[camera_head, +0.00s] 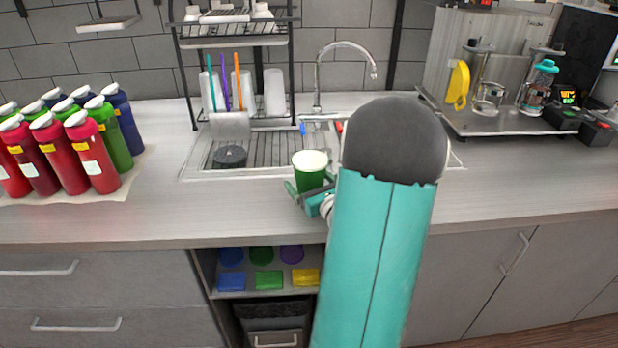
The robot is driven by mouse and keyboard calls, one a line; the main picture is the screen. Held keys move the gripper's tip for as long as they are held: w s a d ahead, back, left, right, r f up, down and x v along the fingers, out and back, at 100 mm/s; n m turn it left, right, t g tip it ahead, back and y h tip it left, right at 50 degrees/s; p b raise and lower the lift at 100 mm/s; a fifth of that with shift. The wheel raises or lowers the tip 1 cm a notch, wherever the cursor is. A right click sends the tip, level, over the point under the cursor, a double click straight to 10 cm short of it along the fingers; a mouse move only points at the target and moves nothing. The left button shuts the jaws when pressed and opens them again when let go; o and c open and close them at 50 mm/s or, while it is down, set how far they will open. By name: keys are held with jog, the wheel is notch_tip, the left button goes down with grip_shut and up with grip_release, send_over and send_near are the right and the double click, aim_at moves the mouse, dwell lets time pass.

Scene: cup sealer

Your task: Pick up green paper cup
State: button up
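A green paper cup (309,176) with a white top stands upright near the front of the sink, around the middle of the view. My gripper (305,194) is at the cup's lower part, with a teal finger showing at its left side and more of the gripper at its lower right. The fingers seem to be around the cup, but whether they touch it is too small to tell. My own teal arm hides the rest of the gripper and part of the sink.
A sink (204,162) with a faucet (318,75) lies behind the cup. Several red, green and blue bottles (92,152) stand at the left. A rack (182,60) with cups is at the back. A metal tray (470,122) with jars is at the right. The counter front left of the cup is clear.

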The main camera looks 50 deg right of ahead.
jog(key=shift+d, duration=0.1)
jog(key=c, duration=1.1)
jog(key=shift+r, duration=0.1)
